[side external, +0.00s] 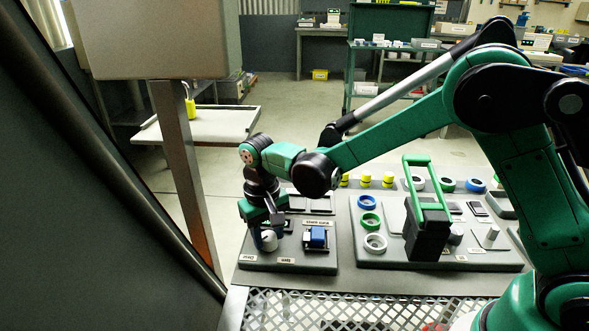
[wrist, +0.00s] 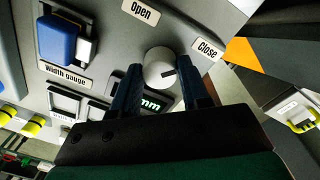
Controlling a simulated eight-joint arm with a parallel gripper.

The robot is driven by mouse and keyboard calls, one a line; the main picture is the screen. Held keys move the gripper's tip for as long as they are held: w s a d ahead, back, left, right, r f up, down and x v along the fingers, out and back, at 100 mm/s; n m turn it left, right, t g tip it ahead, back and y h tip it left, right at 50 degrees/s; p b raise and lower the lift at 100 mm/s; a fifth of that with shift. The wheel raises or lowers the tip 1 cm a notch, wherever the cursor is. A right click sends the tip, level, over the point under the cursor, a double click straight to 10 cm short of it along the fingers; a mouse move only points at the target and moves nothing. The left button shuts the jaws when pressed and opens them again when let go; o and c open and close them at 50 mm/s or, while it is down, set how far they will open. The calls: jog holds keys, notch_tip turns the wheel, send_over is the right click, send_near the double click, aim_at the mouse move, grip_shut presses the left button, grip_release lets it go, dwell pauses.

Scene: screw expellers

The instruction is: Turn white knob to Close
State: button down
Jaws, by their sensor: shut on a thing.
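The white knob (wrist: 157,62) is round, with a short dark mark pointing right in the wrist view. It stands between the "Open" label (wrist: 140,10) and the "Close" label (wrist: 207,48). My gripper (wrist: 161,73) is shut on the knob, with one dark finger on each side of it. In the side view the knob (side external: 269,241) shows at the front left of the grey panel (side external: 310,268), below my gripper (side external: 264,228). The fingers hide part of the knob's sides.
A lit "mm" display (wrist: 151,104) sits close to the knob. A blue and white width gauge (wrist: 57,40) stands beside it; it also shows in the side view (side external: 318,236). A second board (side external: 385,258) with rings and a green-handled block (side external: 428,235) lies to the right.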

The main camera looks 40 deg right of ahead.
aim_at(268, 237)
dwell(0.4)
jog(key=shift+c, duration=2.1)
grip_release()
jog(key=shift+a+r, duration=0.1)
jog(key=shift+r, duration=2.75)
jog(key=shift+r, duration=0.2)
jog(key=s+d+r+t, duration=0.2)
jog(key=s+d+t, duration=0.1)
jog(key=s+d, duration=0.1)
jog(key=s+d+r+n+t, duration=0.1)
jog(key=s+d+r+t, duration=0.2)
jog(key=s, duration=0.4)
jog(key=shift+d+t+y, duration=0.3)
jog(key=shift+d+t, duration=0.3)
jog(key=shift+d, duration=0.45)
